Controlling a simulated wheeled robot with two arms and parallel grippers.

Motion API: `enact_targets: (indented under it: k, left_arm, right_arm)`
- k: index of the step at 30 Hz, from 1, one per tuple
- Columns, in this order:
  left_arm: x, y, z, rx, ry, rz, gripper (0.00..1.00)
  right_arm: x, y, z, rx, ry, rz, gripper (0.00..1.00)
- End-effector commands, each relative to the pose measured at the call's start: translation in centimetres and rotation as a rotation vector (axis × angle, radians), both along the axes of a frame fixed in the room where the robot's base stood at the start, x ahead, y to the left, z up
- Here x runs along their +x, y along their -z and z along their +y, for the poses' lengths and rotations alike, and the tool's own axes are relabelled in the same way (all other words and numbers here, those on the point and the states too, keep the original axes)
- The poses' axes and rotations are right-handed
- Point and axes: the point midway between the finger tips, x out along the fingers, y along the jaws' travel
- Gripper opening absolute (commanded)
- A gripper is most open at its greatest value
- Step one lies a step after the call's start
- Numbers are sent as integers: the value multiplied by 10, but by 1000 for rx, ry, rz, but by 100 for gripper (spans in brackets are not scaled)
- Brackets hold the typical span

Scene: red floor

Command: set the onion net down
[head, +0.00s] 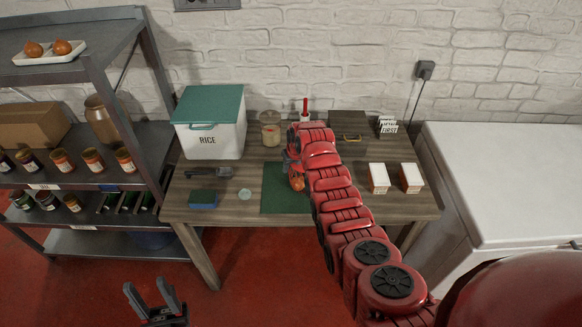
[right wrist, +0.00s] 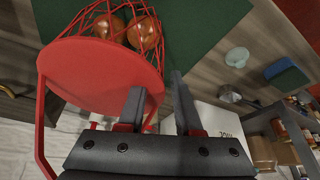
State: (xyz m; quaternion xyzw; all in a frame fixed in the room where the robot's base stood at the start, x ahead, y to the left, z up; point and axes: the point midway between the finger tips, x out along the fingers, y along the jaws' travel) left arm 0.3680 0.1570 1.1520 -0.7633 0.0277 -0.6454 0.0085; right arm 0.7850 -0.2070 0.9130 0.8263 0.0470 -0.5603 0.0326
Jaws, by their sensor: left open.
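The onion net (right wrist: 92,28) is a red mesh with a flat red end disc and a thin red handle; orange-brown onions (right wrist: 143,33) show inside it. It is at the green mat (head: 281,201), where one onion shows below my arm in the head view. My right gripper (right wrist: 160,92) is over the disc and handle. Its fingers stand apart, one in front of the disc's edge, with part of the handle between them; neither visibly presses on it. The handle's far part is hidden. My left gripper (head: 151,290) is open and empty, in front of the table over the floor.
On the table (head: 243,207) stand a rice bin (head: 209,138), a jar (head: 270,131), a blue sponge (head: 203,199), a dark scoop (head: 209,173) and two white-topped boxes (head: 379,177). Shelves (head: 115,205) with jars stand left, a white chest (head: 500,185) right.

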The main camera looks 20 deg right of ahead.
Motion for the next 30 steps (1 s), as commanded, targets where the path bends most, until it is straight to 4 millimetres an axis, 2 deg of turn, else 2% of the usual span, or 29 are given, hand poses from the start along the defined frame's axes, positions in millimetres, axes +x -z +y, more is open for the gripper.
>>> enact_targets:
  k: [8,24,30]
  left_arm:
    - [0,8,0,0,0,0,50]
    - [0,35,0,0,0,0,50]
    - [0,37,0,0,0,0,50]
  right_arm:
    - [-9,-20,-1,-1,-1,-4,33]
    - [-39,-98,-5,0,0,-4,33]
    - [-43,-108,-5,-1,0,-3,33]
